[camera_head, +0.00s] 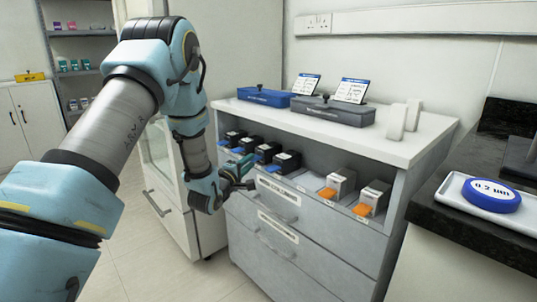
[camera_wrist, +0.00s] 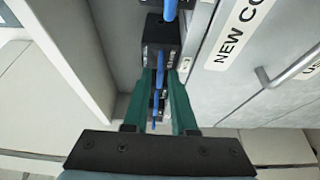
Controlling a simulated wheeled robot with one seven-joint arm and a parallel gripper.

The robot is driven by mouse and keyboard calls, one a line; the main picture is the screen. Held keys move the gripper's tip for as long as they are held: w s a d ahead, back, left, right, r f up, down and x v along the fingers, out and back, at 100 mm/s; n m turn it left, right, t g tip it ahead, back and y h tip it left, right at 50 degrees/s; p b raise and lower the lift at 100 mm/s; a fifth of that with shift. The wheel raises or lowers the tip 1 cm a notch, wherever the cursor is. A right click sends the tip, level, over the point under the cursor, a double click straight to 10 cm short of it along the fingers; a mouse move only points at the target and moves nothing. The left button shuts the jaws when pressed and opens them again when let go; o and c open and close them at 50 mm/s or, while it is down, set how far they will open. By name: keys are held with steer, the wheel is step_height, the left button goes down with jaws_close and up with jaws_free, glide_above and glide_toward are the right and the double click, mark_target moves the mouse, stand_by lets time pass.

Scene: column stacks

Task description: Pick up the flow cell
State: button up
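No object in view carries a readable flow cell label, so I cannot tell which one it is. Several black blocks with blue tabs (camera_head: 287,161) stand in a row on the cabinet's open shelf. Two pale blocks with orange fronts (camera_head: 341,184) stand further right on that shelf. My gripper (camera_head: 250,185) is at the front of the shelf, by the black blocks. In the wrist view its green fingers (camera_wrist: 160,72) are apart. A black block with a blue strip (camera_wrist: 152,33) is ahead of the fingertips, with more behind it. Contact cannot be made out.
A blue box (camera_head: 262,97) and a grey box (camera_head: 330,112), with cards, stand on the cabinet's white top (camera_head: 385,148). Drawers with handles (camera_head: 278,210) are below the shelf. A white tray (camera_head: 453,190) with a blue round item (camera_head: 491,196) lies on the dark right counter.

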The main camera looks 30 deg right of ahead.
steer(key=shift+x, duration=1.2)
jaws_close()
stand_by(0.5)
